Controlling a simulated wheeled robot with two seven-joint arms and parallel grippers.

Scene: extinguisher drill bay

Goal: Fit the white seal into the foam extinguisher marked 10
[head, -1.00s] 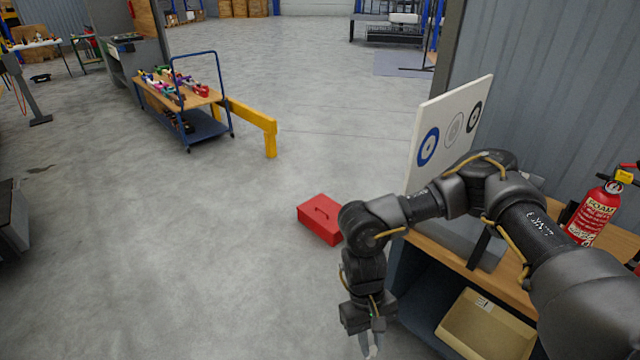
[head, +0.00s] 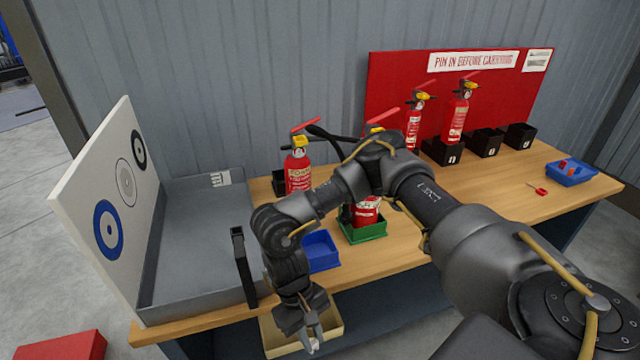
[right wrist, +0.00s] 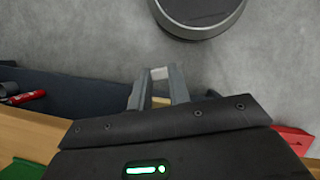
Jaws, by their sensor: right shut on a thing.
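My right gripper (head: 312,345) hangs low in front of the bench. In the right wrist view its fingers (right wrist: 160,82) are shut on a small white piece (right wrist: 159,73), which looks like the white seal. A red extinguisher with a FOAM label (head: 298,172) stands upright on the bench, beyond my right forearm. Another red extinguisher (head: 367,212) stands in a green tray (head: 364,234), partly hidden by my arm. Two more (head: 413,130) (head: 458,122) stand at the back by a red board. I cannot read a 10 on any of them. My left gripper is not in view.
A grey tray (head: 205,225) and a white panel with rings (head: 112,190) fill the bench's left end. A blue tray (head: 322,252) sits beside the green one. Several black holders (head: 484,143) and a blue bin (head: 570,175) are to the right. A beige crate (head: 275,340) is below the bench.

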